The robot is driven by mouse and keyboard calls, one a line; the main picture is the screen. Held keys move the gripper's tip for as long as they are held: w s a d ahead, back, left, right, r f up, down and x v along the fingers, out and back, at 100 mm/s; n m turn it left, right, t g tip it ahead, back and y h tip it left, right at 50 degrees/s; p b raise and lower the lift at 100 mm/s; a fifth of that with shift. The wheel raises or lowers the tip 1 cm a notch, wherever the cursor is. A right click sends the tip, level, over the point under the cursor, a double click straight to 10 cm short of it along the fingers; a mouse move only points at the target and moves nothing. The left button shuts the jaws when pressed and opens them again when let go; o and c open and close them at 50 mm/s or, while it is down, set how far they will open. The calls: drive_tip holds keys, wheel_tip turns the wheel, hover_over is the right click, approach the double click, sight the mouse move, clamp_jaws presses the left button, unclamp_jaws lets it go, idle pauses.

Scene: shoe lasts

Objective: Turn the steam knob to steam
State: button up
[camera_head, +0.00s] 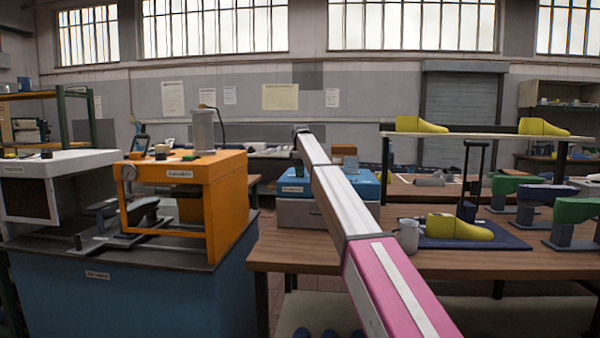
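An orange steam machine (180,172) stands on a blue cabinet at the left, with a round gauge (129,173) on its front left corner and a label on its front. Small fittings sit on its top: a pale knob-like piece (162,151) and a low dark knob-like piece (188,157). Which of them is the steam knob, and how it is set, is too small to tell. My arm rises from the lower right to the middle of the picture, right of the machine and apart from it in the picture.
A grey cylinder (203,130) stands up on the orange machine. A white machine (55,180) stands to its left. A blue-topped box (295,187) and a wooden bench (480,262) with yellow and green shoe lasts are to the right.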

drive_tip(key=c, duration=0.3)
drive_tip(key=shift+m, duration=0.4)
drive_tip(key=m, duration=0.3)
drive_tip(key=shift+m, duration=0.3)
drive_tip(key=m, duration=0.3)
drive_tip(key=shift+m, duration=0.4)
drive_tip(key=m, duration=0.5)
drive_tip(key=shift+m, duration=2.4)
